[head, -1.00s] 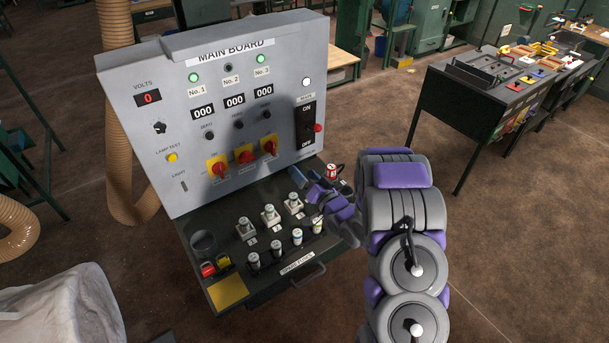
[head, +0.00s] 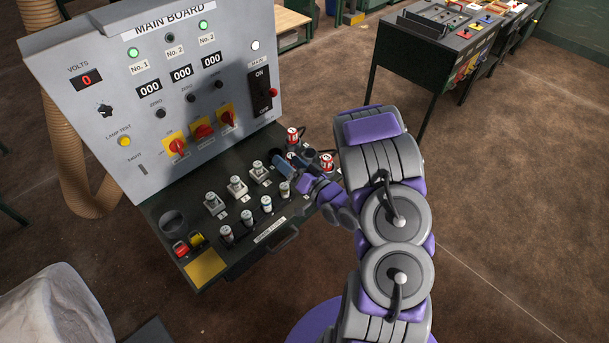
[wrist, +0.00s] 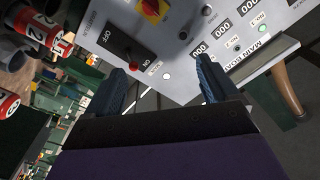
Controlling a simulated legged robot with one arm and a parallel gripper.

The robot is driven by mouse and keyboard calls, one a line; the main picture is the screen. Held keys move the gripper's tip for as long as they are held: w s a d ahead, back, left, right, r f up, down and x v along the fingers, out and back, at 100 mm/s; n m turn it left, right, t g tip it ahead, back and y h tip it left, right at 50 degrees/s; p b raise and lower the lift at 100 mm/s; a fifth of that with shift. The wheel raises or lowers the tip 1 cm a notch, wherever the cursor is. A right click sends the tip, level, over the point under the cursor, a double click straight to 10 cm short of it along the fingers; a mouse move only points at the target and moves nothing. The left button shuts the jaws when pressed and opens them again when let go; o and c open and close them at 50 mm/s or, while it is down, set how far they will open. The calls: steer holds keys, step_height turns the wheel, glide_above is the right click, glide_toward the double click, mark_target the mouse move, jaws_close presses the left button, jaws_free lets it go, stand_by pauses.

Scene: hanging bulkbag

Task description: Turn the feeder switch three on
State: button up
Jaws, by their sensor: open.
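The feeder switches are red rotary knobs on yellow plates low on the grey main board (head: 100,60). The third knob (head: 227,119) is the rightmost of them, nearest the black main switch (head: 261,90). The No. 3 lamp (head: 203,25) above it glows green. A red knob on a yellow plate (wrist: 152,8), beside the main switch, shows at the top of the wrist view. My gripper (head: 280,163) is over the right part of the desk panel, in front of the board and apart from the knobs. In the wrist view its two fingers (wrist: 160,78) are spread with nothing between them.
Red-and-white cylinders (head: 327,161) stand on the desk panel near my gripper. White-topped switches (head: 237,186) and a row of spare fuses (head: 266,203) stand to the left. A pale bag (head: 50,310) is at lower left.

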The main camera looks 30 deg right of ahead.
steer(key=p+v, duration=0.3)
steer(key=v, duration=0.3)
stand_by(0.7)
